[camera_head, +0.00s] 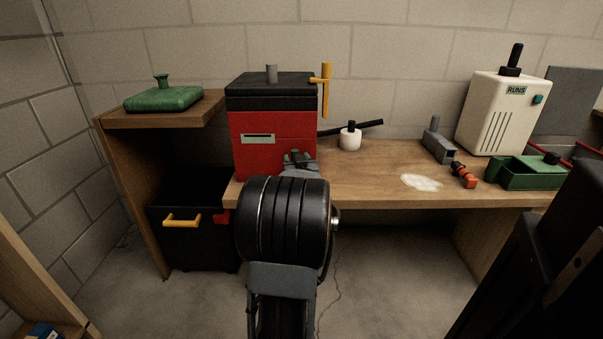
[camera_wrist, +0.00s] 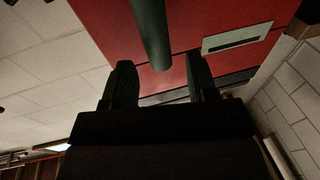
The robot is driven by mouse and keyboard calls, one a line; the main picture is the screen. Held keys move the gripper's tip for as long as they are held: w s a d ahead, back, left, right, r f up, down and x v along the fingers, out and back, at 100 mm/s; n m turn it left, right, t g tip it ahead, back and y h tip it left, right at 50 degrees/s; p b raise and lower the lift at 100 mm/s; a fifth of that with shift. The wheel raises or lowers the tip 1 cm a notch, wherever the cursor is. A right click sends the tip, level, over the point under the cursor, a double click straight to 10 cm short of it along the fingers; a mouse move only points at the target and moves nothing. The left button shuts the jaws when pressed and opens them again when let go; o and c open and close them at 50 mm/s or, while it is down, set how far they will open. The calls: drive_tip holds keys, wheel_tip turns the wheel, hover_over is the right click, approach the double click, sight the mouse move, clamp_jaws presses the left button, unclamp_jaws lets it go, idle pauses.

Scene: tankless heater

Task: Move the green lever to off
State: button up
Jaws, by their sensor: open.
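The red heater box (camera_head: 262,150) with a black top stands at the left end of the workbench. In the wrist view its red front (camera_wrist: 105,20) fills the upper part. A dark green lever (camera_wrist: 150,30) sticks out from it, reaching down from the top edge to between my fingertips. My gripper (camera_wrist: 158,62) is open, with one finger on each side of the lever's end. I cannot tell whether either finger touches it. In the head view my gripper (camera_head: 298,160) is at the lower right of the red front, and my arm hides much of the lever there.
A yellow handle (camera_head: 326,90) stands at the heater's upper right. On the bench (camera_head: 360,182) are a white pot (camera_head: 350,138), a grey tool (camera_head: 438,142), a white machine (camera_head: 500,112) and a green tray (camera_head: 530,178). A black bin (camera_head: 190,238) stands below left.

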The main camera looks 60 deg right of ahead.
drive_tip(key=p+v, duration=0.1)
drive_tip(key=v, duration=0.9)
drive_tip(key=shift+p, duration=0.4)
drive_tip(key=w+a+r+n+g+y+p, duration=0.25)
drive_tip(key=w+a+r+y+p, duration=0.45)
drive_tip(key=w+a+r+p, duration=0.8)
drive_tip(key=s+a+r+n+g+y+p, duration=0.2)
drive_tip(key=a+p, duration=0.4)
drive_tip(key=a, duration=0.3)
drive_tip(key=s+a+r+n+g+y+p, duration=0.1)
drive_tip(key=s+a+r+n+y+p, duration=0.2)
drive_tip(key=a+r+p, duration=0.4)
drive_tip(key=s+a+r+n+g+y+p, duration=0.2)
drive_tip(key=s+a+r+p, duration=0.2)
drive_tip(key=a+p, duration=0.3)
drive_tip(key=a, duration=0.4)
drive_tip(key=shift+r+n+g+y, duration=0.2)
drive_tip(key=shift+n+g+y, duration=0.15)
drive_tip(key=shift+y, duration=0.05)
drive_tip(key=shift+c, duration=0.8)
drive_tip(key=shift+d, duration=0.1)
drive_tip(key=shift+c, duration=0.2)
